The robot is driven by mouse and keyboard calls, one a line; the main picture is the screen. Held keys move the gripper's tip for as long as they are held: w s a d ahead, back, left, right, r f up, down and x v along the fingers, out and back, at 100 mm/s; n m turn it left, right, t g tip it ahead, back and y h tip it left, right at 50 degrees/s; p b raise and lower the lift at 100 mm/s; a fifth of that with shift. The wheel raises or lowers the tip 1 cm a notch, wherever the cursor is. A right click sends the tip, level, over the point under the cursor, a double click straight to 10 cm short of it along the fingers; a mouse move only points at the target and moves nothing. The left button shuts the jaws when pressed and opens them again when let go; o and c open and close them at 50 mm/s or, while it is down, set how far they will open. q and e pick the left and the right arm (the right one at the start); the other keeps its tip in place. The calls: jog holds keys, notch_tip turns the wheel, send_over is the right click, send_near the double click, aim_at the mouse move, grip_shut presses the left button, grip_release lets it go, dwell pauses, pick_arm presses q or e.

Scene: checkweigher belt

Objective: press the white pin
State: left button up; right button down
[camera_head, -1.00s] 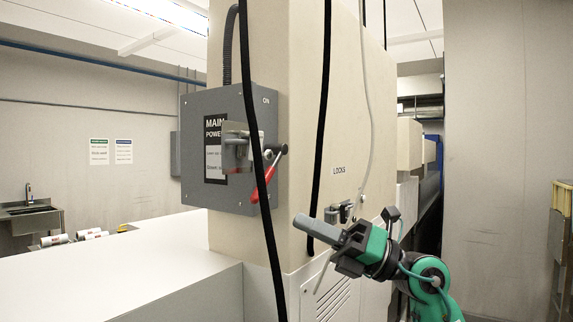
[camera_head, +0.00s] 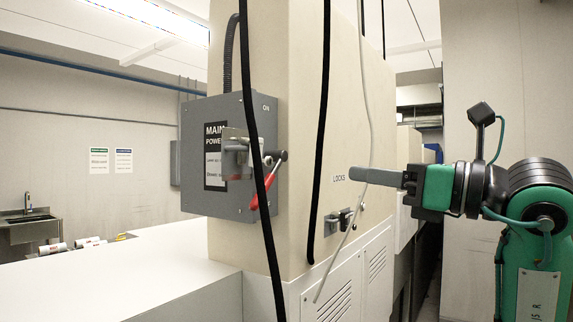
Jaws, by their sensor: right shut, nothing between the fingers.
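I cannot pick out the white pin with certainty; a tiny pale spot shows by the pivot of the red handle (camera_head: 263,192), too small to identify. My right gripper (camera_head: 354,174) is shut and empty, pointing left. In the picture it is right of the box, over the cabinet's right face beside the LOCKS label. I cannot tell whether it touches that face. My left gripper is not in view.
Black cables (camera_head: 321,130) hang in front of the beige cabinet (camera_head: 300,100), one crossing the power box. A thin pale cord (camera_head: 369,100) hangs on the right. Metal lock hardware (camera_head: 338,221) sits below my right gripper. A white counter (camera_head: 150,265) lies lower left.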

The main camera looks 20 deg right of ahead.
jog(key=shift+w+a, duration=0.1)
jog(key=p, duration=0.7)
send_near(271, 162)
jog(key=x, duration=0.6)
jog(key=shift+w+r, duration=0.1)
jog(key=shift+w+a, duration=0.2)
jog(key=shift+a, duration=0.05)
jog(key=shift+w, duration=0.1)
